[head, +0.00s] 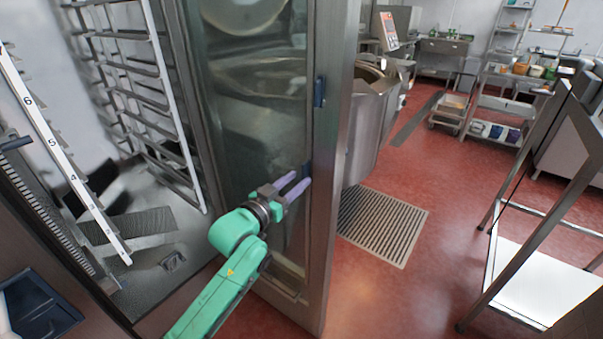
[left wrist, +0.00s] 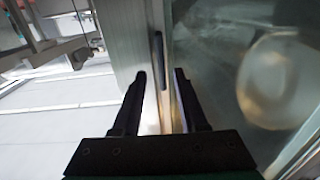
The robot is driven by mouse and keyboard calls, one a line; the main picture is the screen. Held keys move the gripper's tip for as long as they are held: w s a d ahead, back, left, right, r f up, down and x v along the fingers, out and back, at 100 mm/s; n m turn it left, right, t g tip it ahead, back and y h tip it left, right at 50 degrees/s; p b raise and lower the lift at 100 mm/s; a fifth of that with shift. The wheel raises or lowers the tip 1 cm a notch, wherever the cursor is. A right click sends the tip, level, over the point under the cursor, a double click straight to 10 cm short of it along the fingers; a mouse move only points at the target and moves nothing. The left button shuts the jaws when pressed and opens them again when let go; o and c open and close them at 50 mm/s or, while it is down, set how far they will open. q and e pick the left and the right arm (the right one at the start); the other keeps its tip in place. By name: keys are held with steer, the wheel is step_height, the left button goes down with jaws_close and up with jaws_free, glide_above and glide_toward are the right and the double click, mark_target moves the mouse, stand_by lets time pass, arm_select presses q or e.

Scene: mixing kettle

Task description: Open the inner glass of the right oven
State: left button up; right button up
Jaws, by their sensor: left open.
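The oven door stands swung open, with its inner glass (head: 255,110) in a steel frame (head: 335,150). A dark blue catch (head: 319,92) sits on the frame edge. A second dark catch is partly hidden by my fingers. My left gripper (head: 299,184) is at the door's free edge, lower half, fingers pointing at the frame. In the left wrist view the open gripper (left wrist: 160,74) has the narrow edge strip of the door between its fingers, with the glass (left wrist: 235,70) to the right. I cannot tell whether the fingers touch it. My right gripper is not in view.
The oven cavity with rack rails (head: 150,90) is open at the left. A floor grate (head: 382,225) and a steel kettle (head: 375,115) stand beyond the door. A steel-framed table (head: 520,285) is at the right. Red floor between is clear.

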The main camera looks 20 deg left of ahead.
arm_select(q)
steer(key=shift+x, duration=1.1)
steer(key=shift+a, duration=0.15)
jaws_close()
stand_by(0.4)
